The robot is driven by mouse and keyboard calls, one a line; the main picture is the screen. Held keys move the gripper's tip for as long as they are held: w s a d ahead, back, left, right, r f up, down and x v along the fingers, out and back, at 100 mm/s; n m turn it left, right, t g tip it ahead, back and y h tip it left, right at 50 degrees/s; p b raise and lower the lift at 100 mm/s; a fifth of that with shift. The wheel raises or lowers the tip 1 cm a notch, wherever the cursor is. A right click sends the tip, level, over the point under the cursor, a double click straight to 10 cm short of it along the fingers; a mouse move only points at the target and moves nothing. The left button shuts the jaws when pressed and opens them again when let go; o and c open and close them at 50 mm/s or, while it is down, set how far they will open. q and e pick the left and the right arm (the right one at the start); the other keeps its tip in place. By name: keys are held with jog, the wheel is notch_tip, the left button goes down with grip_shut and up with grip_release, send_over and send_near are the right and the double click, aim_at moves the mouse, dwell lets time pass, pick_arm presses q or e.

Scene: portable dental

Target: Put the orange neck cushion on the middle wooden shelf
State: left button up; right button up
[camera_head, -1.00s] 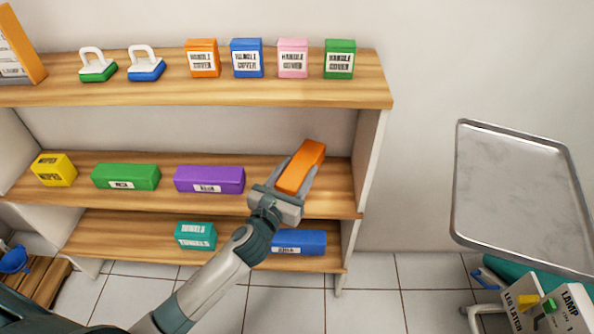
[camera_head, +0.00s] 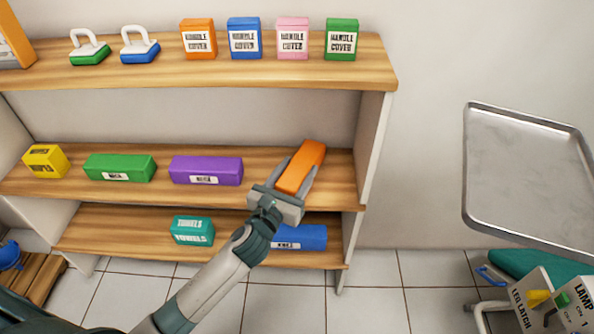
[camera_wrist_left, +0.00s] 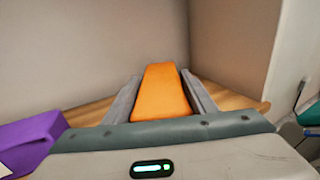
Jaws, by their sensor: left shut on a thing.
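The orange neck cushion (camera_head: 303,167) is a small orange block, held tilted between the fingers of my left gripper (camera_head: 297,172). It is at the right end of the middle wooden shelf (camera_head: 256,200), to the right of the purple box (camera_head: 206,171). In the left wrist view the cushion (camera_wrist_left: 161,92) lies between both fingers, with the wooden shelf edge (camera_wrist_left: 226,97) behind. Whether the cushion touches the shelf board cannot be told. My right gripper is not in view.
The middle shelf also holds a green box (camera_head: 120,168) and a yellow box (camera_head: 46,161). Below are a teal towels box (camera_head: 192,231) and a blue box (camera_head: 301,237). The shelf's right side panel (camera_head: 371,150) is close to the cushion. A metal tray (camera_head: 525,175) is at right.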

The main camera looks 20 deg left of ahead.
pick_arm(q)
jog(key=shift+f+b, duration=0.3)
jog(key=shift+f, duration=0.25)
dwell(0.4)
jog(key=o, duration=1.3)
jog(key=s, duration=0.5)
jog(key=s+a, duration=0.1)
jog(key=s, duration=0.5)
jog(key=s+a, duration=0.1)
jog(key=s, duration=0.5)
jog(key=shift+s, duration=0.15)
